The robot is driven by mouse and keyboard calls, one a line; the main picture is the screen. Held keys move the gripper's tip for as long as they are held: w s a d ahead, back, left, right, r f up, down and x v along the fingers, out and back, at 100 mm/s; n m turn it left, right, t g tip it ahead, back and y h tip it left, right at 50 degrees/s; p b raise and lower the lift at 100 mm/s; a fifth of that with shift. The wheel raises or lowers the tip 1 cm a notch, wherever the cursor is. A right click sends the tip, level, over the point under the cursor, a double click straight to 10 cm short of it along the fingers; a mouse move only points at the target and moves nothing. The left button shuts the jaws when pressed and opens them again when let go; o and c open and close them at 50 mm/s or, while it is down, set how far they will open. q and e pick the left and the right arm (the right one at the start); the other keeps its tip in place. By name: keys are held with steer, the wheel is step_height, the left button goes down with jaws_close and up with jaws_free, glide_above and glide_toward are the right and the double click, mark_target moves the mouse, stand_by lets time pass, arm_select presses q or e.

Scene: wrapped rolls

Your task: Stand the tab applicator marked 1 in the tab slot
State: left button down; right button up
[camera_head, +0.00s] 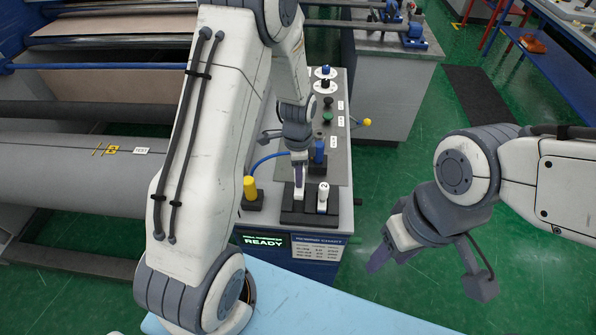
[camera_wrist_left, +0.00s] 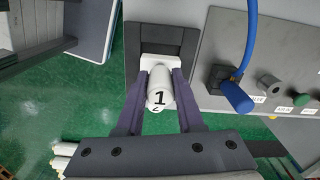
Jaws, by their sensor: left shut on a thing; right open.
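The white tab applicator marked 1 (camera_wrist_left: 160,97) is between the purple fingers of my left gripper (camera_wrist_left: 158,92) in the left wrist view. My left gripper (camera_head: 299,170) is shut on it, pointing down over the black holder (camera_head: 297,220). In the head view fingers partly hide the applicator. I cannot tell whether its foot is seated in the holder or just above it. A second white applicator marked 2 (camera_head: 322,197) stands upright in the holder to the right. My right gripper (camera_head: 380,255) is open and empty, over the floor at the right.
A yellow-topped post (camera_head: 250,188) stands left of the holder. A blue-handled tool (camera_head: 319,152) with a blue cord stands behind it. Control knobs (camera_head: 327,117) line the panel farther back. A READY display (camera_head: 264,241) is in front. A large grey roller (camera_head: 75,165) lies left.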

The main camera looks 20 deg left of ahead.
arm_select(q)
steer(key=shift+f+b, duration=0.6)
steer(key=shift+f, duration=0.5)
stand_by(0.7)
steer(key=shift+f+b, duration=1.45)
steer(key=shift+f, duration=0.7)
steer(key=shift+c, duration=2.3)
jaws_free()
